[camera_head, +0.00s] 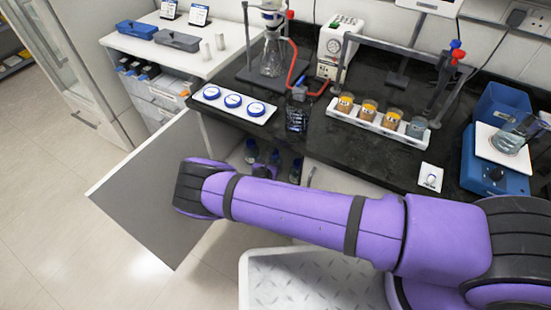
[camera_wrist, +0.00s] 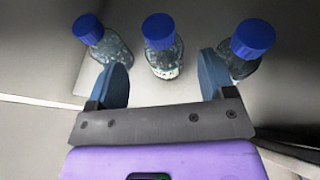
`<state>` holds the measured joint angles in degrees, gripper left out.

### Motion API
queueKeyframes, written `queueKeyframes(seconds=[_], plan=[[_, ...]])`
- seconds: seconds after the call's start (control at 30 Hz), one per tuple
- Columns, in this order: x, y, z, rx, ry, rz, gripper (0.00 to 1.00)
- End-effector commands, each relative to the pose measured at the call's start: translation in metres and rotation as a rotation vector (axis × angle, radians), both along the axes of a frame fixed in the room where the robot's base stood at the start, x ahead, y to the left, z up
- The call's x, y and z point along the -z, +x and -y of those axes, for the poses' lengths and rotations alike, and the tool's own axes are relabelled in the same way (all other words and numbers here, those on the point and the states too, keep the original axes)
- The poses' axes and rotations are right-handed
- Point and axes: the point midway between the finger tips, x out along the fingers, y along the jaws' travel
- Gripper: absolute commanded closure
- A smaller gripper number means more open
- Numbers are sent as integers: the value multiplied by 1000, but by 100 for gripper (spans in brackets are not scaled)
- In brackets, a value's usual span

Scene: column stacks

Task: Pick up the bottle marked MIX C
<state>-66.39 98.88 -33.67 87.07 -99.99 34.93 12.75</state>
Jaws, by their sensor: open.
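Three clear bottles with blue caps stand in a row in the wrist view: the left bottle (camera_wrist: 103,42), the middle bottle (camera_wrist: 165,58) and the right bottle (camera_wrist: 245,52). No readable marking shows, so I cannot tell which one is MIX C. My gripper (camera_wrist: 162,72) is open, its two blue-grey fingers apart, with the middle bottle showing in the gap between them. The right finger overlaps part of the right bottle, and the left finger overlaps the left one's lower part. In the head view, bottles (camera_head: 250,151) show small inside the open cabinet below the bench, partly hidden by my arm.
The open cabinet door (camera_head: 140,190) stands out at left of my arm. The dark benchtop (camera_head: 370,160) above carries a rack of jars (camera_head: 362,122), a white tray with blue-lidded dishes (camera_head: 262,114), and a blue stirrer (camera_head: 485,180). Cabinet walls are close around the bottles.

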Motion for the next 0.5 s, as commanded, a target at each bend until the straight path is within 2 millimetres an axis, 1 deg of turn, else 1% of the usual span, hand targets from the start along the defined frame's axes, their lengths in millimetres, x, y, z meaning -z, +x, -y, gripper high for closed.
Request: queueKeyframes(seconds=[0.03,0.2,0.5], plan=[[4,7,4,1,-1,1,24],[13,29,10,2,1,0,24],[20,48,16,3,1,-1,24]])
